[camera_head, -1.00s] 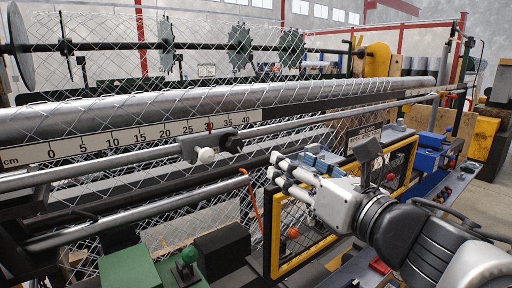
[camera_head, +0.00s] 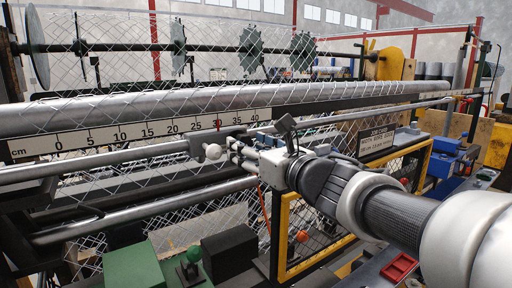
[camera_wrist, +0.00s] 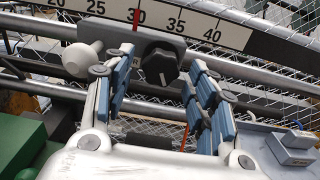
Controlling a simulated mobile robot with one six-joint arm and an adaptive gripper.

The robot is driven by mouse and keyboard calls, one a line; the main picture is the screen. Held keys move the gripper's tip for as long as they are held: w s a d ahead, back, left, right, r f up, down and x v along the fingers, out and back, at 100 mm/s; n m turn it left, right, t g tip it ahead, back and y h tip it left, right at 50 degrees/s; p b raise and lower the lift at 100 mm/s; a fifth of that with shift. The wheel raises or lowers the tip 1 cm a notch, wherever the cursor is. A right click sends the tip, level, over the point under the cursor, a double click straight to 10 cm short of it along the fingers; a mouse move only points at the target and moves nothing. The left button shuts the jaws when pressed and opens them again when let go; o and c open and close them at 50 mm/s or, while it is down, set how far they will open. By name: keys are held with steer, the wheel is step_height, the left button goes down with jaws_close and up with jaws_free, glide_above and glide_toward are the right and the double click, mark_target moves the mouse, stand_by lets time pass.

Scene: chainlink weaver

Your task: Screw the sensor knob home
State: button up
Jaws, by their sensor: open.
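The sensor block (camera_head: 200,146) sits on a grey rod under the centimetre scale, near the red mark at 30. A white ball-ended piece (camera_head: 212,151) sticks out of it; in the wrist view the white ball (camera_wrist: 78,58) is left of my fingers. A black knob (camera_wrist: 160,62) with a light pointer line is on the block's front, seen between my fingertips. My gripper (camera_head: 240,156) is open, fingers pointing at the block; in the wrist view the blue-padded gripper fingers (camera_wrist: 158,82) stand apart either side of the knob. Whether they reach around it cannot be told.
The scale (camera_head: 130,134) runs above the rod, with a large grey roller (camera_head: 100,112) and wire mesh behind. A yellow-framed mesh guard (camera_head: 310,245), a green box (camera_head: 132,265) and a green ball-topped lever (camera_head: 194,255) stand below. A job card (camera_head: 378,140) is at the right.

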steer(key=shift+x, duration=1.35)
steer(key=c, duration=1)
steer(key=shift+c, duration=0.2)
